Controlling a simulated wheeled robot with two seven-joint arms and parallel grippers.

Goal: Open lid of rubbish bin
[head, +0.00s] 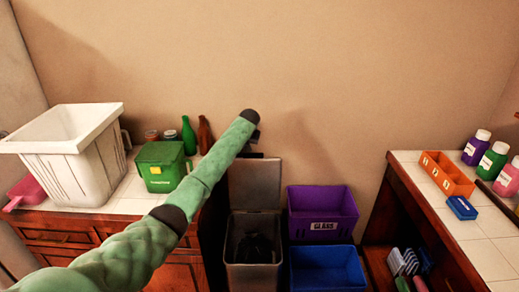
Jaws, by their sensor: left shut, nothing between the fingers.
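The rubbish bin (253,277) is a grey upright box on the floor between the left counter and the crates. Its lid (255,184) stands raised at the back, nearly upright, and a dark bag shows inside the open mouth. My left arm reaches in from the lower left, with its wrist above the lid. My left gripper (253,150) is shut and empty, close to the lid's top edge. It is small and partly hidden by the arm, so I cannot tell whether it touches the lid. My right gripper is not in view.
A purple crate (322,208) and a blue crate (327,267) stand right of the bin. The left counter holds a white basket (100,165), a green box (163,168) and bottles. The right counter holds an orange tray (446,174) and several bottles.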

